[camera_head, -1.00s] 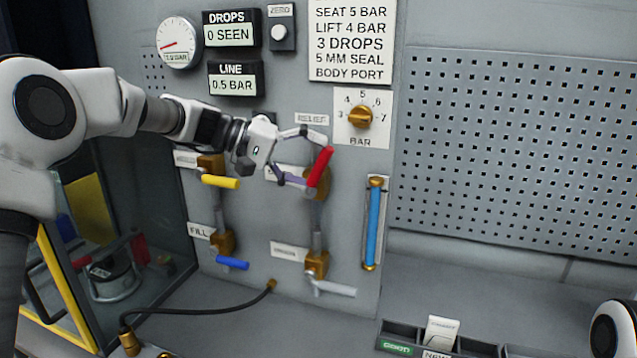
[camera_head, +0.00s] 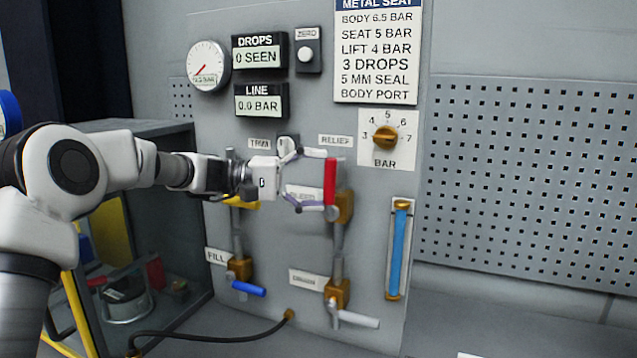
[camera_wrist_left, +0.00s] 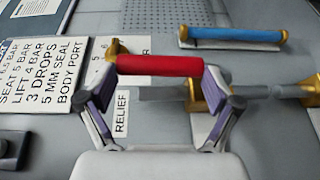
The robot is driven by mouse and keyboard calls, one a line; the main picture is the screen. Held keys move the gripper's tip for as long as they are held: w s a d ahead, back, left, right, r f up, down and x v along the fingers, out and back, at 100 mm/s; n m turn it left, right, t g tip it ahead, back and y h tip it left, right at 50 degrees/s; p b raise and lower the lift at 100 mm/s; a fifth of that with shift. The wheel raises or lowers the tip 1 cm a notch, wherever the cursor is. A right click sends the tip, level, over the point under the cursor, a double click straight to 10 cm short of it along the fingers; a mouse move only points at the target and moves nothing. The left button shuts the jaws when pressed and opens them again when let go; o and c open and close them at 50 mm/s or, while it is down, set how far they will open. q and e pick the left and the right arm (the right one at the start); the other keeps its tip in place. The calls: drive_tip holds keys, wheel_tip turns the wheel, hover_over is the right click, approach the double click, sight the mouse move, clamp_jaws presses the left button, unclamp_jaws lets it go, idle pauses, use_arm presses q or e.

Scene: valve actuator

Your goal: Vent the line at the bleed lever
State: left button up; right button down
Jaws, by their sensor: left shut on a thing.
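The bleed lever has a red handle (camera_head: 330,181) that stands upright on its brass valve (camera_head: 343,207), in the middle of the grey panel. My left gripper (camera_head: 322,180) is shut on the red handle. In the left wrist view the red handle (camera_wrist_left: 160,66) lies across between the two fingertips. The line display (camera_head: 260,103) reads 0.0 BAR and the drops display (camera_head: 260,55) reads 0 SEEN. The round gauge (camera_head: 208,66) has its needle at the low end. The bleed label is partly hidden by my fingers. My right gripper is not in view.
A yellow lever (camera_head: 243,204) sits behind my left wrist. A blue fill lever (camera_head: 248,288) and a white lever (camera_head: 357,319) are lower on the panel. A blue sight tube (camera_head: 398,250) and a brass BAR knob (camera_head: 385,138) are to the right. A black hose (camera_head: 220,338) runs below.

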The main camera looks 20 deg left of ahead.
use_arm(q)
drive_tip(key=shift+f, duration=0.1)
drive_tip(key=o, duration=1.4)
drive_tip(key=v, duration=1.2)
drive_tip(key=shift+w, duration=0.15)
